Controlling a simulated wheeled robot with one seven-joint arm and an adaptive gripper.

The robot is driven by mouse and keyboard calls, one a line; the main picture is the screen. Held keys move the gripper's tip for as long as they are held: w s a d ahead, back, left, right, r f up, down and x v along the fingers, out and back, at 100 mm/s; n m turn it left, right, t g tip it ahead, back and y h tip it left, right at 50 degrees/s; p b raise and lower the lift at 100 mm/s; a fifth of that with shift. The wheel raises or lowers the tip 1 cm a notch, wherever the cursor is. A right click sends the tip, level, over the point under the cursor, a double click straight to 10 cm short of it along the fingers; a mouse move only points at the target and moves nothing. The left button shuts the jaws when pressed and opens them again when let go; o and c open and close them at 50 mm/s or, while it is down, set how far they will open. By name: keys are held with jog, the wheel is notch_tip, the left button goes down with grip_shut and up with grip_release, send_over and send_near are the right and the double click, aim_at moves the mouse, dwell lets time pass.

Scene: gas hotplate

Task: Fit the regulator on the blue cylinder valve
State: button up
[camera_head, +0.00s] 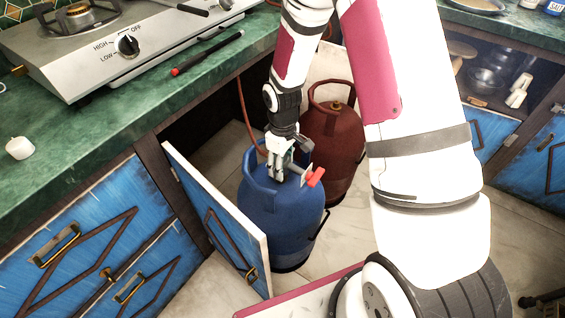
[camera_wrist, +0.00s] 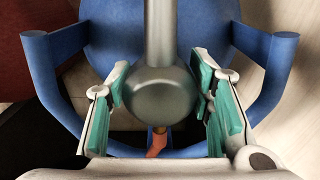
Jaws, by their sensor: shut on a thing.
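The blue cylinder (camera_head: 282,226) stands upright on the floor by the open cabinet, with a collar handle around its top. My gripper (camera_head: 280,172) is over its top, within the collar. In the wrist view my gripper (camera_wrist: 162,98) is shut on the grey metal regulator (camera_wrist: 160,92), between its green pads. A red part (camera_head: 316,176) sticks out to the right of the gripper in the head view. The orange hose end (camera_wrist: 157,143) shows below the regulator in the wrist view. The valve is hidden, so I cannot tell whether the regulator touches it.
A dark red cylinder (camera_head: 334,138) stands just behind and right. An open blue cabinet door (camera_head: 222,224) stands close at the left. An orange hose (camera_head: 243,108) hangs behind the cylinder.

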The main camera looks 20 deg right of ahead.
jog(key=shift+f, duration=0.45)
dwell(1.2)
jog(key=o, duration=2.1)
jog(key=shift+c, duration=0.2)
jog(key=shift+r+p, duration=2.45)
jog(key=shift+r, duration=1.25)
